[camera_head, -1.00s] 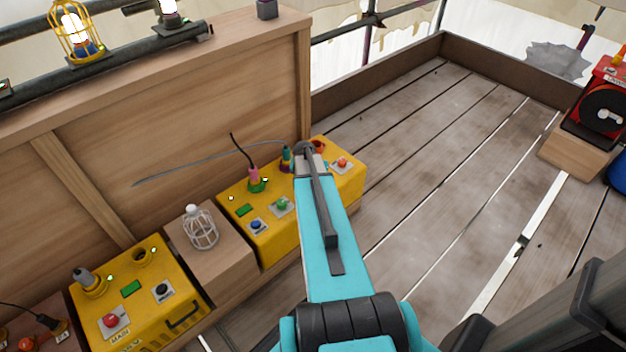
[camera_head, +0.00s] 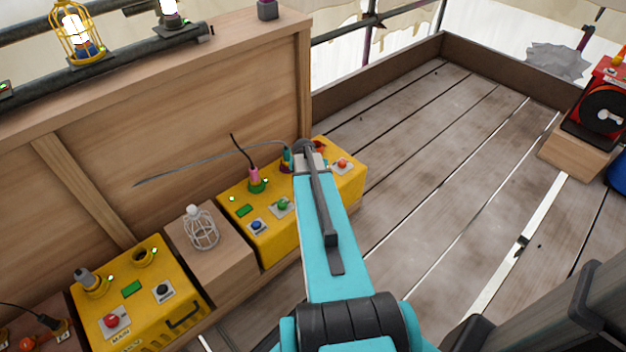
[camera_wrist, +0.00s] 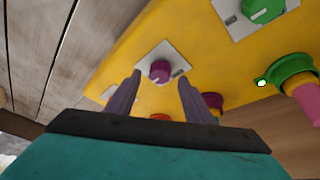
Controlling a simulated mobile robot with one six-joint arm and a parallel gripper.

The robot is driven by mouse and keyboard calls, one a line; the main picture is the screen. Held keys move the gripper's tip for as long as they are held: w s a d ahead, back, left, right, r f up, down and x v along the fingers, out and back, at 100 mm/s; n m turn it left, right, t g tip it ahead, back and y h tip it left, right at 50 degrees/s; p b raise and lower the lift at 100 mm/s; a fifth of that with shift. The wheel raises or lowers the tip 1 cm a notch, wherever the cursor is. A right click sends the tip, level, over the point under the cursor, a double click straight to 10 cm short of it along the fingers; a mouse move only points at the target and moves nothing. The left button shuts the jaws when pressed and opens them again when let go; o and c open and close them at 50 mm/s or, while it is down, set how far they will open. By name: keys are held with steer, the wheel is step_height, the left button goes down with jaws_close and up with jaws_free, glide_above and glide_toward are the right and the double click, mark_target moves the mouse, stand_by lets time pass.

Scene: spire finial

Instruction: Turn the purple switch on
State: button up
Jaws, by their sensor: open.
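The purple switch (camera_wrist: 160,71) is a round knob on a pale square plate on the yellow box, seen in the wrist view. My gripper (camera_wrist: 160,85) is open, with one dark finger on each side of the knob in the picture. I cannot tell whether the fingers touch it. The yellow box (camera_head: 240,228) also shows in the head view, where my arm covers part of its top and the purple switch is hidden.
A green knob (camera_wrist: 262,8) and a pink plug in a green socket (camera_wrist: 288,68) sit on the same box. A wooden block with a white caged lamp (camera_head: 201,228) and another yellow box (camera_head: 165,325) stand to the left. Floorboards (camera_head: 440,180) on the right are mostly clear.

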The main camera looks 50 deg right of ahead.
steer(key=p+v, duration=0.2)
steer(key=v, duration=0.9)
steer(key=shift+a+r, duration=0.2)
steer(key=shift+r, duration=0.1)
steer(key=shift+s, duration=0.1)
steer(key=s+a+f+n+g+y+p, duration=0.15)
steer(key=a+p, duration=0.25)
steer(key=a, duration=0.4)
steer(key=a+f+n+p, duration=0.2)
steer(key=a+f+p, duration=0.1)
steer(key=a, duration=0.6)
steer(key=a+f+n+g+y+p, duration=0.15)
steer(key=a+p, duration=0.25)
steer(key=a, duration=0.4)
steer(key=s+a+f+n+g+p, duration=0.1)
steer(key=s+a+n+g+p, duration=0.1)
steer(key=s+a, duration=0.6)
steer(key=s+a+f+n+g+y+p, duration=0.1)
steer(key=s+a+n+p, duration=0.3)
steer(key=s+a, duration=0.4)
steer(key=s+f+g, duration=0.1)
steer(key=s, duration=0.4)
steer(key=shift+s, duration=0.2)
